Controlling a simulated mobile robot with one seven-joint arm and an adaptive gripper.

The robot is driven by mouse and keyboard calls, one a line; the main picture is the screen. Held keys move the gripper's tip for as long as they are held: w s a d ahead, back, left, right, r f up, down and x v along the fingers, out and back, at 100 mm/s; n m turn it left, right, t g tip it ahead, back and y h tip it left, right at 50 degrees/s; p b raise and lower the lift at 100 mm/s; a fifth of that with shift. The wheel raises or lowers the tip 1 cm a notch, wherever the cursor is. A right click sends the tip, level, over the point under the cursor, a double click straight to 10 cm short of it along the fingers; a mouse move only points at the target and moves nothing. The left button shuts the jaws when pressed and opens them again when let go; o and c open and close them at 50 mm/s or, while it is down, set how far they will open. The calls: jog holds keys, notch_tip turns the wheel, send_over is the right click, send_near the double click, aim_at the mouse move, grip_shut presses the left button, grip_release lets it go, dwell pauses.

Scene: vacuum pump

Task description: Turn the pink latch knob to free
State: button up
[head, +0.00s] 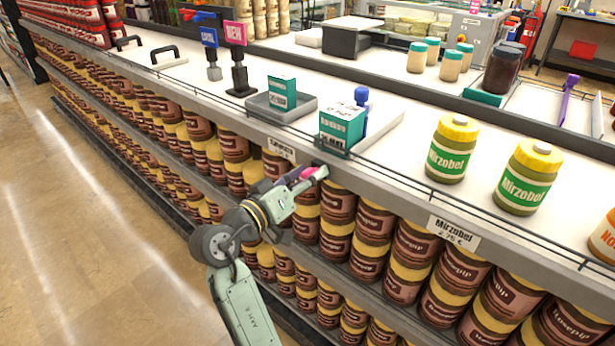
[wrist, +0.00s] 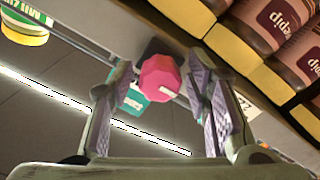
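The pink latch knob (wrist: 160,78) is a faceted pink piece with a small white mark, on a dark mount at the shelf's front edge. It sits between the two fingers of my gripper (wrist: 158,82) in the wrist view. The fingers are apart, with a visible gap on the left of the knob; the right finger is very close to it, and I cannot tell whether they touch. In the head view, my gripper (head: 306,176) is at the shelf edge and the pink knob (head: 300,174) shows only partly, mostly hidden by the fingers.
A teal box (head: 342,126) and a blue-topped object (head: 361,97) stand on the counter just above the knob. A thin rail (head: 430,188) runs along the counter's front. Brown-labelled jars (head: 373,228) fill the shelves below. The floor (head: 90,220) at left is clear.

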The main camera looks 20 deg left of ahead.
jog(key=shift+s+a, duration=0.1)
jog(key=v, duration=1.2)
jog(key=shift+r, duration=0.1)
